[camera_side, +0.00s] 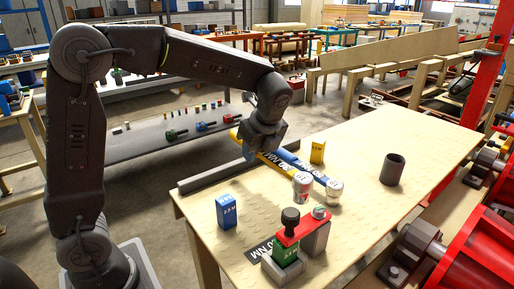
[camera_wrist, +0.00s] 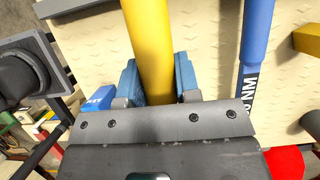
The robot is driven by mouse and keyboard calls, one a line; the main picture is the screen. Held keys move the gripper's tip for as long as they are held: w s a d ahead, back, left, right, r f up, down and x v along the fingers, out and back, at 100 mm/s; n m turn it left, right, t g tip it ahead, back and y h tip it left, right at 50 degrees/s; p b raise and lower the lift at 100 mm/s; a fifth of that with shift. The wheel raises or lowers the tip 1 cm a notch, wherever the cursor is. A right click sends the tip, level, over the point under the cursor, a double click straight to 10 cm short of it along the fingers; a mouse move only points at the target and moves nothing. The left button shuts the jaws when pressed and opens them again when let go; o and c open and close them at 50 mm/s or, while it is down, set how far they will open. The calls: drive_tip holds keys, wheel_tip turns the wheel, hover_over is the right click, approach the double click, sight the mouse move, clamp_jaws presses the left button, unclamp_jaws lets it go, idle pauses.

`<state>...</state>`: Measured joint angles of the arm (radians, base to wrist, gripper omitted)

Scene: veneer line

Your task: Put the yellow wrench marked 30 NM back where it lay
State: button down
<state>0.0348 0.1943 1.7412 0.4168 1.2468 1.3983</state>
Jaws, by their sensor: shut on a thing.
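The yellow wrench (camera_wrist: 148,40) runs as a thick bar between the blue fingers of my gripper (camera_wrist: 158,82) in the wrist view, and the fingers are shut on it. In the side view my gripper (camera_side: 250,150) is over the far left part of the table, with the yellow wrench (camera_side: 234,134) showing beside it. I cannot tell whether the wrench touches the table. The blue wrench (camera_side: 305,168) lies to the right, roughly parallel and apart; it also shows in the wrist view (camera_wrist: 256,40).
On the table (camera_side: 350,240) stand a blue box (camera_side: 227,211), a yellow box (camera_side: 317,152), two light cans (camera_side: 301,187) (camera_side: 333,191), a dark cup (camera_side: 393,169) and a red-and-green block with a black knob (camera_side: 287,240). A dark bar (camera_side: 215,177) runs along the left edge.

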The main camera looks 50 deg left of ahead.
drive_tip(key=shift+f, duration=0.1)
drive_tip(key=shift+f, duration=3.35)
drive_tip(key=c, duration=0.8)
unclamp_jaws()
drive_tip(key=shift+o, duration=0.2)
drive_tip(key=shift+r, duration=3.95)
